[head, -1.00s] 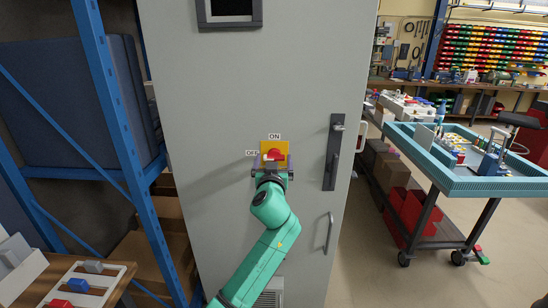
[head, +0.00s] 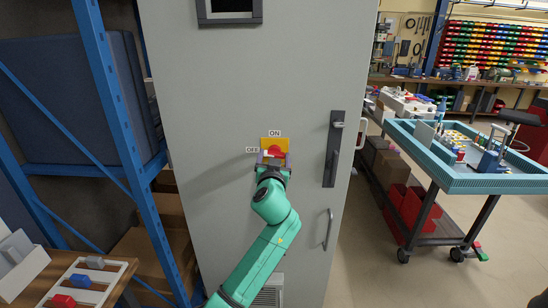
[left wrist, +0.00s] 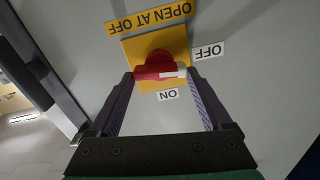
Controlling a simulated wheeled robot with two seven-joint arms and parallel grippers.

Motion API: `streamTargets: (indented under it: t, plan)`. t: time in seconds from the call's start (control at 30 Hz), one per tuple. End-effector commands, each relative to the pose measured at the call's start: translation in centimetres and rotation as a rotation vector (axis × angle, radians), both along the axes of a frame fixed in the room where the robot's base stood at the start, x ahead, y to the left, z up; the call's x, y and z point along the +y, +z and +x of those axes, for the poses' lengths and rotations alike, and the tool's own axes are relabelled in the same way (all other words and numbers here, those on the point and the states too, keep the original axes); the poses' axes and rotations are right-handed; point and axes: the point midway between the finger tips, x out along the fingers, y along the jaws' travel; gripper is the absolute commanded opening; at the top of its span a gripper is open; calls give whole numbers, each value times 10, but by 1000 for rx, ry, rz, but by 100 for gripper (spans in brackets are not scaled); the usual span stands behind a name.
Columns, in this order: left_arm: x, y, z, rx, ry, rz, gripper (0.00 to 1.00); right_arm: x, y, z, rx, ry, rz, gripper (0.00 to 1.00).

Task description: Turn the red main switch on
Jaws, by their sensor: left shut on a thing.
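The red main switch (head: 275,151) sits on a yellow plate (head: 266,143) on the front of a grey cabinet. An ON label (head: 274,133) is above the plate and an OFF label (head: 251,149) is to its left. My left gripper (head: 273,162) is at the switch, shut on its red handle. In the left wrist view, which is upside down, the red handle (left wrist: 156,67) lies crosswise between the two fingertips (left wrist: 160,76). The white mark on the handle points to the OFF label (left wrist: 209,50). My right gripper is not in view.
The grey cabinet (head: 220,80) has a dark door handle (head: 333,150) right of the switch and a bar handle (head: 327,229) lower down. A blue rack (head: 110,110) stands close on the left. A cart with a teal tray (head: 480,185) stands right.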

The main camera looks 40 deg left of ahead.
Motion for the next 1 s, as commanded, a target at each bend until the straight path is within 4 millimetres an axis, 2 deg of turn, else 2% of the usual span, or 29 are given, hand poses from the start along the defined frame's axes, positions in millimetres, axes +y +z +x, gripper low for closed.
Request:
streamTargets:
  t: [1.0]
  plan:
    - [-2, -3, 2, 575, 1, 749, 27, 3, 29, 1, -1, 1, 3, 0]
